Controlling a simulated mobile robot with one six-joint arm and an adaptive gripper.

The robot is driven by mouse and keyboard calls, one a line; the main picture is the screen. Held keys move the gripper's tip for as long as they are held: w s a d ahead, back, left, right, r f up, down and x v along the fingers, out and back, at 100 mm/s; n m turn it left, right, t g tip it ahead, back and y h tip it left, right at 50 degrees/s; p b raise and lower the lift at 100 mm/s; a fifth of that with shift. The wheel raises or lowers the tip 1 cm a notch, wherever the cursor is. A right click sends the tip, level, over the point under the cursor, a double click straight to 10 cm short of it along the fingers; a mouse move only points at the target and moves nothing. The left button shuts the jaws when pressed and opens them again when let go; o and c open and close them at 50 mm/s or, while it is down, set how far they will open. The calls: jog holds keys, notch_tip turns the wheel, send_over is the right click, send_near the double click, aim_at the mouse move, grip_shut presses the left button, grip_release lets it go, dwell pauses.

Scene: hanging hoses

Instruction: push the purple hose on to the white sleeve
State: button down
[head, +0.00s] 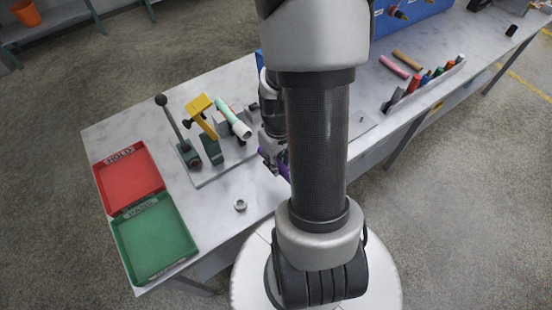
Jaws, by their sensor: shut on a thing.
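My gripper (272,156) is shut on the purple hose (286,171), at the front part of the bench. Only a small piece of the hose shows; my own arm hides the rest. A white sleeve-like end (242,130) sits on a mint-green tube (229,115) mounted on a grey fixture, left of my gripper. The hose and this white end are apart in the picture. I cannot tell whether another white sleeve is hidden behind my arm.
A black-knobbed lever (173,120) and a yellow-topped clamp (201,112) stand left of the tube. A red tray (130,178), a green tray (152,238) and a metal nut (240,205) lie nearer. A rack of coloured pieces (425,87) is at right.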

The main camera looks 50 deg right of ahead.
jog(key=shift+w, duration=0.1)
jog(key=shift+w+d+f, duration=0.1)
jog(key=shift+w+d, duration=0.05)
jog(key=shift+w, duration=0.8)
jog(key=shift+w+d+f, duration=0.15)
jog(key=shift+w, duration=0.85)
jog(key=shift+w+d+f, duration=0.1)
jog(key=shift+w+d, duration=0.05)
jog(key=shift+w, duration=0.8)
jog(key=shift+w+d+f, duration=0.1)
jog(key=shift+w+d, duration=0.05)
jog(key=shift+w, duration=0.75)
jog(key=shift+w+d+f, duration=0.1)
jog(key=shift+w+d, duration=0.05)
jog(key=shift+w, duration=0.75)
dwell(1.1)
jog(key=c, duration=1.5)
grip_release()
jog(key=shift+o, duration=1.1)
notch_tip(320, 180, up, 12)
